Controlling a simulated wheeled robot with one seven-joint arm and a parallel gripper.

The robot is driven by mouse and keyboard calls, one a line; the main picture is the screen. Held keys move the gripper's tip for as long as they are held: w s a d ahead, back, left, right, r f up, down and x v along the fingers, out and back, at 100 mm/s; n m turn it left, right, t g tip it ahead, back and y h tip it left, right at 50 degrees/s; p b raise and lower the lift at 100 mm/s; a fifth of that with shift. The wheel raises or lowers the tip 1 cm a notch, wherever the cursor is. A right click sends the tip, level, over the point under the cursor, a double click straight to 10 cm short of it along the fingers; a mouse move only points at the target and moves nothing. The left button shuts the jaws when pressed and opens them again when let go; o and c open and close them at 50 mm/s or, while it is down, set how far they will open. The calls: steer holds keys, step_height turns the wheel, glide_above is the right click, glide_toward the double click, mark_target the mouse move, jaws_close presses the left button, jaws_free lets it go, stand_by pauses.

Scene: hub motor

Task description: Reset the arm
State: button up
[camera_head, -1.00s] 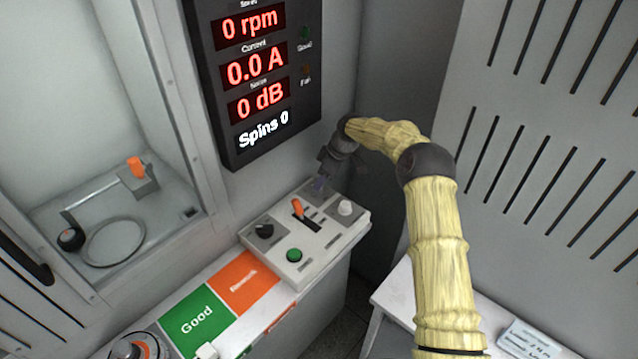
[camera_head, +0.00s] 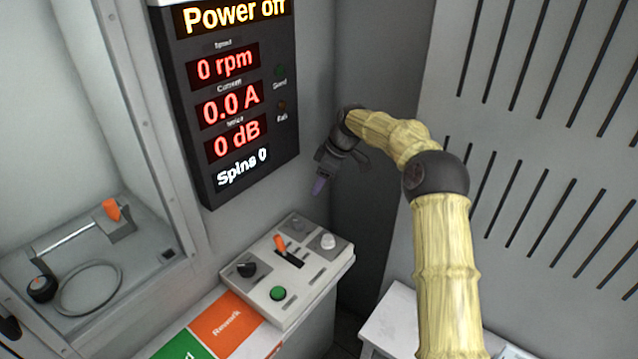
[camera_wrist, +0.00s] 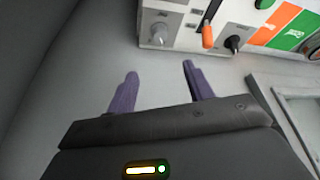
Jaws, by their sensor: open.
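My gripper (camera_head: 319,187) hangs in the air above the back right corner of the control box (camera_head: 318,284), apart from it. In the wrist view my gripper's two purple fingers (camera_wrist: 158,82) are spread apart with nothing between them. The control box carries an orange-handled lever (camera_head: 281,243), a black knob (camera_head: 246,269), a green button (camera_head: 278,293) and a white knob (camera_head: 327,241). The lever also shows in the wrist view (camera_wrist: 208,36), beyond the fingertips. My arm reaches in from the lower right and bends at the elbow.
A display panel (camera_head: 197,135) on the wall reads "Power off", 0 rpm, 0.0 A, 0 dB and "Spins 0". At left is a recessed bay with a fixture, an orange clamp handle (camera_head: 112,209) and a ring (camera_head: 90,288). Orange and green pads (camera_head: 224,328) lie before the box. A slotted wall (camera_head: 540,130) stands at right.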

steer(key=s+d+r+m+h+p, duration=0.1)
steer(key=s+d+r+m+p, duration=0.1)
steer(key=s, duration=1)
steer(key=s+d+r+m+t+h+p, duration=0.1)
steer(key=s+d+r+m+p, duration=0.1)
steer(key=s+d+m, duration=0.5)
steer(key=s+d+r+m+h+p, duration=0.2)
steer(key=s+d+m+p, duration=0.2)
steer(key=s, duration=1.3)
steer(key=shift+s+d+r+m+t+p, duration=0.2)
steer(key=shift+d+r+m+t+p, duration=0.15)
steer(key=shift+d+m, duration=0.5)
steer(key=shift+a, duration=0.15)
